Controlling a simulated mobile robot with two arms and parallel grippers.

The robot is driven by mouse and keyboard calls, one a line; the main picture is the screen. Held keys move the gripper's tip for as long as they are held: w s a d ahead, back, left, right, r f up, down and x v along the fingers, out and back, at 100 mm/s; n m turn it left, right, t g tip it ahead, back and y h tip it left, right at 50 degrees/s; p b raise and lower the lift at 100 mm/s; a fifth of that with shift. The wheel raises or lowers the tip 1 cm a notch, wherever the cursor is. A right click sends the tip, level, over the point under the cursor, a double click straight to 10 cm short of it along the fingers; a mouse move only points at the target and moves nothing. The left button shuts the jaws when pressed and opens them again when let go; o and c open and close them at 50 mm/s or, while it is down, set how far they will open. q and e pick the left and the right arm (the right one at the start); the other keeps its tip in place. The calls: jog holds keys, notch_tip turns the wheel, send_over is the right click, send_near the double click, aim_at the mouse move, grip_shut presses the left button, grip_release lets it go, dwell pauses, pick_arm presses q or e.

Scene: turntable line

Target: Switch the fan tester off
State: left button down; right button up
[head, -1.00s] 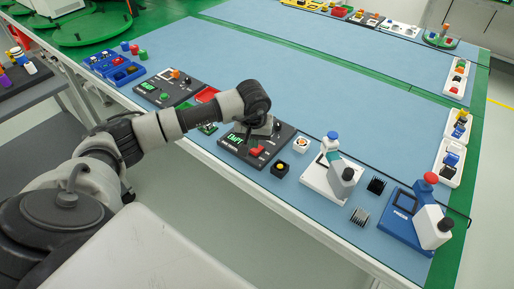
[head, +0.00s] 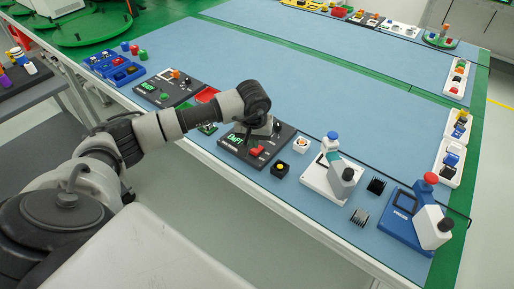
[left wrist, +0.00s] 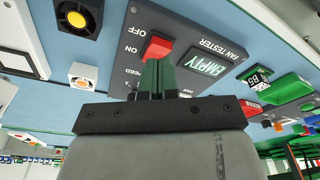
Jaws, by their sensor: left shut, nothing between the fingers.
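The fan tester (head: 229,146) is a dark panel near the table's front edge. In the left wrist view the panel (left wrist: 205,22) carries the labels FAN TESTER, ON, OFF and SPEED. Its lit display (left wrist: 207,63) reads EMPTY. My left gripper (head: 248,138) is over the panel. In the wrist view its fingers (left wrist: 157,78) are shut and empty, with tips right at the switch; whether they touch it I cannot tell. My right gripper is not in view.
Another dark tester panel (head: 166,88) lies left.

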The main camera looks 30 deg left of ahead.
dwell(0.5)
pick_arm(q)
jog(key=shift+f+b, duration=1.05)
jog(key=shift+f, duration=0.15)
dwell(0.4)
jog(key=shift+r+p, duration=2)
jog(key=shift+r, duration=1.55)
